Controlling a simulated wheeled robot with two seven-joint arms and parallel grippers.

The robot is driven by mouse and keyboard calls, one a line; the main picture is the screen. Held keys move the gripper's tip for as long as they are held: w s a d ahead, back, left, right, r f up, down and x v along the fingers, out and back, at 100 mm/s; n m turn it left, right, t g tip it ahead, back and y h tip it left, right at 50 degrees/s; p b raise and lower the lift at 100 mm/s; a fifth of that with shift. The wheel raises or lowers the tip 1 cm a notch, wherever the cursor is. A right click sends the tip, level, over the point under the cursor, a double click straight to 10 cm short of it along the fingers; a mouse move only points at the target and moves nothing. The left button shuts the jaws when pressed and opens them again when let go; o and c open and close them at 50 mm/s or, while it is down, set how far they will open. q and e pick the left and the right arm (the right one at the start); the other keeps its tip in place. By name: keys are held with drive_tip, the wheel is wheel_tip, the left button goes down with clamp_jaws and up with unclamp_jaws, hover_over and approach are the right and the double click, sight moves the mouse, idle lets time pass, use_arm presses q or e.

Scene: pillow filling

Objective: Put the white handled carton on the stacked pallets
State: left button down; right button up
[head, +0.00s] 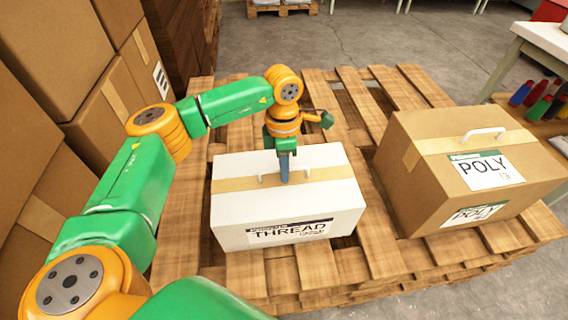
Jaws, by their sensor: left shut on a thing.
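The white handled carton (230,200), labelled THREAD, is on or just above the left part of the stacked pallets (400,272); I cannot tell if it touches the slats. It looks upright, with tan tape across its top. My left gripper (284,180) reaches down from above and is shut on the carton's handle at the middle of its top. The gripper hides part of the handle. My right gripper is not in view.
A brown carton (400,170) labelled POLY, with a white handle, stands on the pallets to the right. Stacked brown boxes (60,60) rise at the left. A table (545,38) and coloured spools (535,100) are at the right. Bare slats lie behind the cartons.

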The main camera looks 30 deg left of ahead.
use_arm(q)
drive_tip(key=c, duration=0.9)
unclamp_jaws()
drive_tip(key=shift+r, duration=0.1)
drive_tip(key=r, duration=0.6)
drive_tip(key=r+p, duration=0.1)
drive_tip(key=r, duration=0.5)
drive_tip(key=shift+w+a, duration=0.2)
